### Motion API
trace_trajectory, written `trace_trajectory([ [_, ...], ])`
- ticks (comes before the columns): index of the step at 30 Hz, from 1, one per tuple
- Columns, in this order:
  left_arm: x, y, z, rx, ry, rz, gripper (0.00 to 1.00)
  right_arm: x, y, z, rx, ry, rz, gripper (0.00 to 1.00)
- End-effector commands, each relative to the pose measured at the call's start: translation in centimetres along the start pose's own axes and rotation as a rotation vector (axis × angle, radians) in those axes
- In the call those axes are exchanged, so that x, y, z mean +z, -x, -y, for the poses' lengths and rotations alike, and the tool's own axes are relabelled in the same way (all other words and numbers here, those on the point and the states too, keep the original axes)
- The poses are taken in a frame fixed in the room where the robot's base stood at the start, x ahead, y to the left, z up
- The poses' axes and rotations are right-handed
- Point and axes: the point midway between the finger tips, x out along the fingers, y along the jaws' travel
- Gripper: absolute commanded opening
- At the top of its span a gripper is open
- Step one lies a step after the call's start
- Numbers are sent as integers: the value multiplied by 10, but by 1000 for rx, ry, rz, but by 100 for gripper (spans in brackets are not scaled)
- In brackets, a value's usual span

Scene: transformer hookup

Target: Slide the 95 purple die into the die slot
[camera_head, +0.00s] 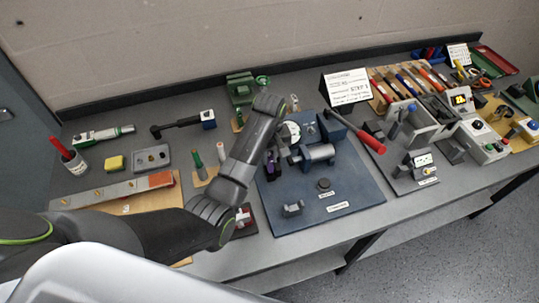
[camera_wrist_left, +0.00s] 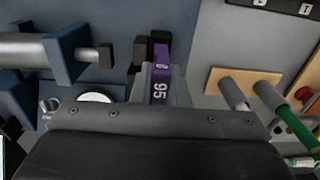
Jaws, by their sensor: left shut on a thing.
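The purple die (camera_wrist_left: 161,62), marked 95, is between the fingers of my left gripper (camera_wrist_left: 160,84) in the left wrist view. My left gripper is shut on it. In the head view the gripper (camera_head: 270,172) and a bit of purple show at the left edge of the blue base plate (camera_head: 345,188), beside the blue press (camera_head: 316,153) with its grey cylinder and red handle (camera_head: 370,143). In the left wrist view a dark block (camera_wrist_left: 140,52) stands close beside the die's far end. I cannot make out the die slot. My right gripper is not in view.
Green-handled tools (camera_head: 197,160) stand in a wooden holder left of my left forearm. A small grey block (camera_head: 292,208) and a dark knob (camera_head: 323,184) sit on the front of the blue plate.

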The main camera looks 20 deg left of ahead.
Motion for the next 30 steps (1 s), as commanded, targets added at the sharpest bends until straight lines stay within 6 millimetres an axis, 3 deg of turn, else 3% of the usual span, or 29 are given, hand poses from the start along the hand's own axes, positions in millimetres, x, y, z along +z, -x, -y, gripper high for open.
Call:
trace_trajectory([
  [30,0,-22,0,1,0,-1,0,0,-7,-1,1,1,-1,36],
])
